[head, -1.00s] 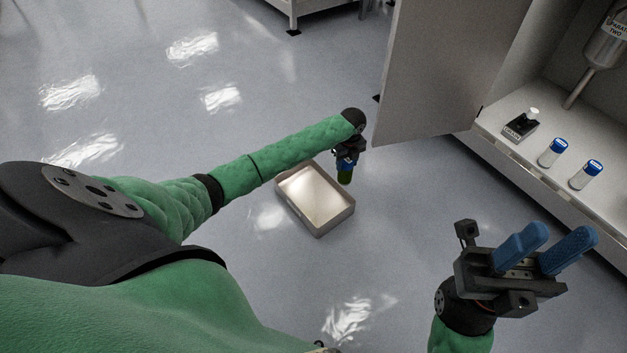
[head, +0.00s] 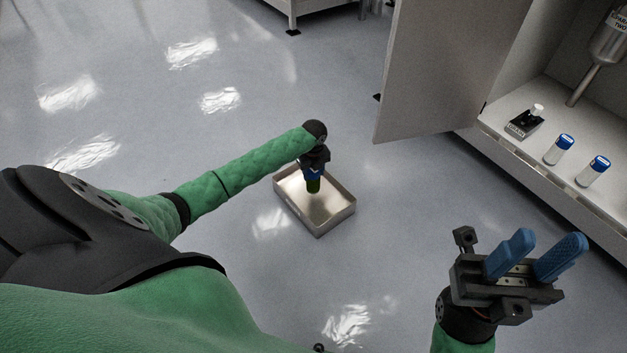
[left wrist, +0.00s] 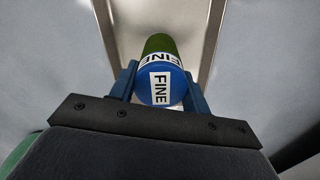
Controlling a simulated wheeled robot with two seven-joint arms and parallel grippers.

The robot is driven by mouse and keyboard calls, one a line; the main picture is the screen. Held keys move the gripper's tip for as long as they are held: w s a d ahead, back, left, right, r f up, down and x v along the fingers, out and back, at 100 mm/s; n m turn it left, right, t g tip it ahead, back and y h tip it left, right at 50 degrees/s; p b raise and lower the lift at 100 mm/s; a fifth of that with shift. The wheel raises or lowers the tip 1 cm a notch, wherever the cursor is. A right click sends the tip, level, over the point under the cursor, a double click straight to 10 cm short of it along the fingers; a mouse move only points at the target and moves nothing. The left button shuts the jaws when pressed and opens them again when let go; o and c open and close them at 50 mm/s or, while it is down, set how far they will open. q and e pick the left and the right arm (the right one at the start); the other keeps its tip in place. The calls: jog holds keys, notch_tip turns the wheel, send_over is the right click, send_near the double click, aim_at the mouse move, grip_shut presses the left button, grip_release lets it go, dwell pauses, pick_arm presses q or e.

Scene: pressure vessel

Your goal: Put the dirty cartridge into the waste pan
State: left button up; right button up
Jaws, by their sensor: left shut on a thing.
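The dirty cartridge (head: 313,186) is dark green with a blue cap, held in my left gripper (head: 314,172). In the left wrist view the cartridge (left wrist: 160,75) shows its blue cap with "FINE" labels between the two blue fingers of the left gripper (left wrist: 160,88). The waste pan (head: 337,219) is a shallow, empty-looking metal tray on the floor. The cartridge appears over the pan's back part in the head view; its height above the pan's bottom is hard to tell. The pan also shows in the left wrist view (left wrist: 208,45). My right gripper (head: 537,257) is open and empty at the lower right.
An open cabinet at the right holds two blue-capped white cartridges (head: 559,149) (head: 594,171) and a small black stand (head: 524,122) on its shelf. The cabinet door (head: 445,70) stands open behind the pan. The floor around the pan is clear.

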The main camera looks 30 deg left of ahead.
aim_at(313, 185)
pick_arm(q)
notch_tip(313, 185, down, 4)
jog(key=shift+b, duration=0.95)
jog(key=shift+r, duration=0.1)
jog(key=o, duration=1.1)
jog(key=shift+c, duration=0.2)
